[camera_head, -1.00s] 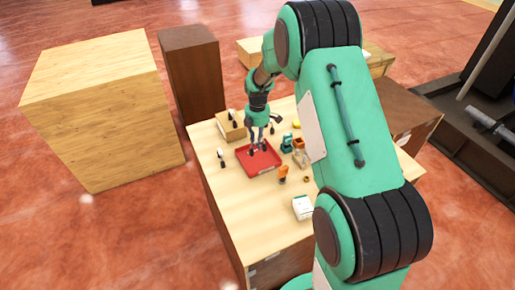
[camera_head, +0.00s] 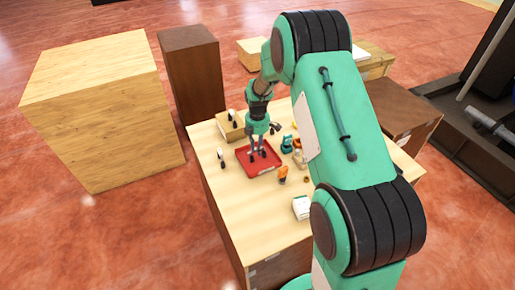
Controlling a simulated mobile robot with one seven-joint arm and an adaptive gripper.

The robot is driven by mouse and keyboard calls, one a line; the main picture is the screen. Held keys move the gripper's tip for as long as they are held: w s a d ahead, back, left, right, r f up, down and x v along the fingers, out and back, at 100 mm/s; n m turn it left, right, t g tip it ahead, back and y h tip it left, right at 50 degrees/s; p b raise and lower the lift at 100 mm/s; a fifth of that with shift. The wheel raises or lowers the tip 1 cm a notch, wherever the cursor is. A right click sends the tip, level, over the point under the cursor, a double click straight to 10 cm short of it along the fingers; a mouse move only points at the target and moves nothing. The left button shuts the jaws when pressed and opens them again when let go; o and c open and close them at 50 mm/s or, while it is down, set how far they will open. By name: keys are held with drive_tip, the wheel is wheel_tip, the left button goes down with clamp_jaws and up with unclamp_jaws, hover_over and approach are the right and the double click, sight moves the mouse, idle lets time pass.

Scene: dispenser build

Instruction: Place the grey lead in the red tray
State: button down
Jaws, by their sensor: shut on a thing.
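The red tray (camera_head: 262,171) lies flat on the light wooden table. My gripper (camera_head: 257,154) points down over the tray, with its fingertips low above the tray floor or inside its rim. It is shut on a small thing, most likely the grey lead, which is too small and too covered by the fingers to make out. I cannot tell if the held thing touches the tray.
On the table (camera_head: 235,211), an open wooden box (camera_head: 232,130) stands behind the tray and a small black-and-white item (camera_head: 221,158) to its left. A teal item (camera_head: 287,145), an orange item (camera_head: 283,175) and a white box (camera_head: 301,207) are to the right. The front left is clear.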

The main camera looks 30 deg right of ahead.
drive_tip(key=shift+f, duration=0.15)
drive_tip(key=c, duration=1.6)
unclamp_jaws()
wheel_tip(320, 180, up, 10)
drive_tip(key=shift+r, duration=1.15)
